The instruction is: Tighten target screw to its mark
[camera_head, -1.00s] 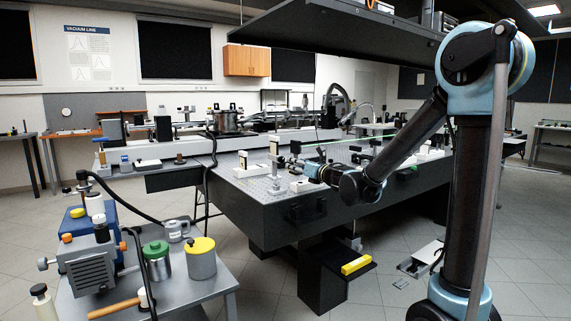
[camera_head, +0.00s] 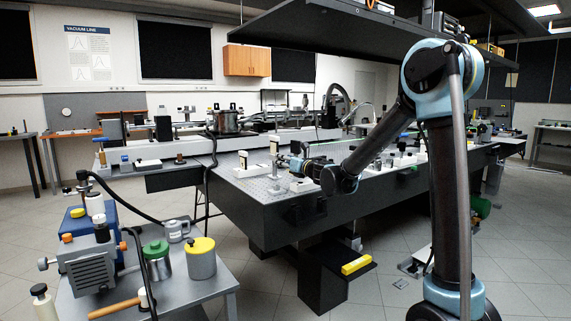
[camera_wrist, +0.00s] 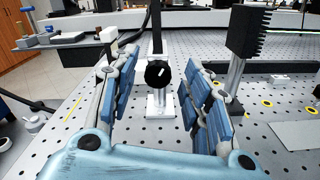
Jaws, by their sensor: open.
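In the wrist view a round black knob (camera_wrist: 158,74) with a short white mark on its face sits on an upright mount with a pale base (camera_wrist: 160,105). The white mark is tilted to the right of vertical. I take this knob to be the target screw; a separate mark to match is not clear. My gripper (camera_head: 287,162) is over the near left part of the optical table. Its two blue-padded fingers are open on either side of the knob in the wrist view, with visible gaps. The knob appears beyond the fingers, and nothing is held.
A finned black block (camera_wrist: 250,38) on a post stands right of my fingers. The perforated optical table (camera_head: 250,187) carries several other mounts. A dark shelf (camera_head: 350,28) hangs above. A cart (camera_head: 205,287) with pump and cans stands at the left front.

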